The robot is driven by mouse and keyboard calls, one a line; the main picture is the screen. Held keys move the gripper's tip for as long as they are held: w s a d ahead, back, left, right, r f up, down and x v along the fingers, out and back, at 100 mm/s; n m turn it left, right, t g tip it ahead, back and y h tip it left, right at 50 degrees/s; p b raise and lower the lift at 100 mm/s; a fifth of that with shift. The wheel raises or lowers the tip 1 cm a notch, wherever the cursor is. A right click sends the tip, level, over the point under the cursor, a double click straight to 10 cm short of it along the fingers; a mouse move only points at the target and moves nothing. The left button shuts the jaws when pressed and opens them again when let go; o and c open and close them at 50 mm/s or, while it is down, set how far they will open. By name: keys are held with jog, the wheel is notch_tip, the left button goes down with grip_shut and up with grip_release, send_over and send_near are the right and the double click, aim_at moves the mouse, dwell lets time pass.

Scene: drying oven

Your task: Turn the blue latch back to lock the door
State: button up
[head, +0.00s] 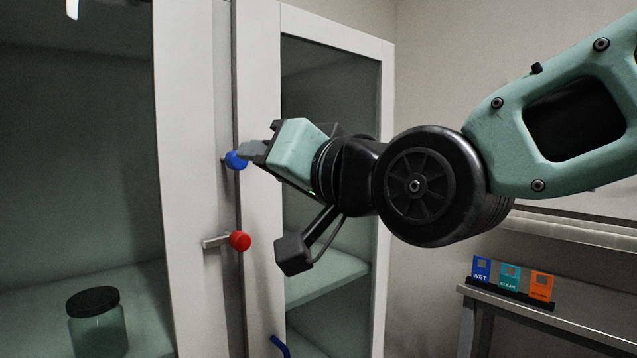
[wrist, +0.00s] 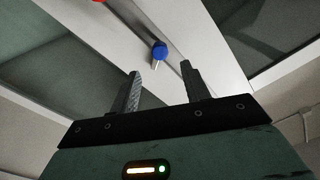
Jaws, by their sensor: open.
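The blue latch (head: 236,160) is a round blue knob on a short metal bar, at the seam between the two cabinet doors. My gripper (head: 246,151) comes in from the right with its fingertips close to the knob and overlapping it in the head view. In the wrist view the blue knob (wrist: 159,51) lies just beyond the two fingertips (wrist: 159,70), in line with the gap between them. The jaws are open and hold nothing. Whether a finger touches the knob I cannot tell. The bar is mostly hidden in the head view.
A red latch (head: 240,241) with its bar pointing left sits below the blue one. A blue handle (head: 280,346) is lower on the right door (head: 262,200). A lidded jar (head: 97,325) stands behind the left glass. A side table (head: 540,312) holds colored cards (head: 510,277).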

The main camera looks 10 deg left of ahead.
jog(key=b+v, duration=0.1)
jog(key=v, duration=0.7)
jog(key=shift+d, duration=0.2)
jog(key=shift+r, duration=0.1)
